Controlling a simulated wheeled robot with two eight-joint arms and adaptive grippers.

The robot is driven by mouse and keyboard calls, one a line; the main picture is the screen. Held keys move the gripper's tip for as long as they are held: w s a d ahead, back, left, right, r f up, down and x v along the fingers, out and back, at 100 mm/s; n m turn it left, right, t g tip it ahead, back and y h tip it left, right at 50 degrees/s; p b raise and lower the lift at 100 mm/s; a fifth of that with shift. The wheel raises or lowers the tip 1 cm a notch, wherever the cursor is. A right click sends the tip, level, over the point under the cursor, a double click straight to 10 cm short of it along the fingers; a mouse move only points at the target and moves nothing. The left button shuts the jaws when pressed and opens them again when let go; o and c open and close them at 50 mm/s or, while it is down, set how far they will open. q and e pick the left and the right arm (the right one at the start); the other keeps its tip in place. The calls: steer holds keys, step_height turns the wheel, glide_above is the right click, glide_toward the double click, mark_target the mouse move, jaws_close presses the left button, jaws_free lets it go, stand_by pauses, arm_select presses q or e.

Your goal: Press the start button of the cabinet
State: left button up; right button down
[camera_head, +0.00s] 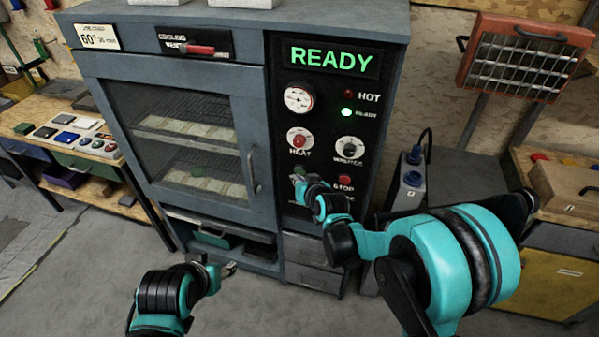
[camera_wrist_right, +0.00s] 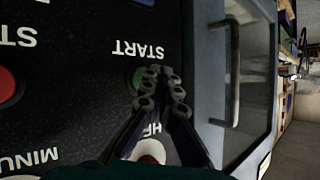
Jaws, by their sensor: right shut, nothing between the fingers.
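The blue-grey cabinet (camera_head: 215,150) has a black control panel (camera_head: 365,130) on its right side, with a green READY display (camera_head: 330,59). The green start button (camera_wrist_right: 137,76) shows partly in the wrist view, beside its START label, with the fingertips partly covering it. My right gripper (camera_head: 300,188) is shut and empty; in the wrist view its fingertips (camera_wrist_right: 163,76) are at the button's edge. I cannot tell whether they touch it. In the head view the gripper mostly hides the button. My left gripper (camera_head: 230,268) is low before the cabinet, its jaw opening unclear.
The red STOP button (camera_head: 345,180) is right of my right gripper. The HEAT knob (camera_head: 298,141) is above it. The glass door's handle (camera_head: 252,172) is left of the panel. A workbench (camera_head: 95,165) stands at left and a red heater (camera_head: 524,56) at right.

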steer(key=shift+w, duration=0.1)
steer(key=shift+w+d, duration=0.15)
steer(key=shift+w, duration=0.2)
steer(key=shift+w+d, duration=0.1)
steer(key=shift+w, duration=0.25)
stand_by(0.5)
stand_by(0.4)
steer(key=shift+s+a, duration=0.25)
steer(key=shift+s, duration=0.55)
steer(key=s, duration=0.1)
steer(key=s+a, duration=0.1)
steer(key=s, duration=0.2)
steer(key=shift+s+a+b, duration=0.25)
steer(key=shift+s+b, duration=0.1)
stand_by(0.4)
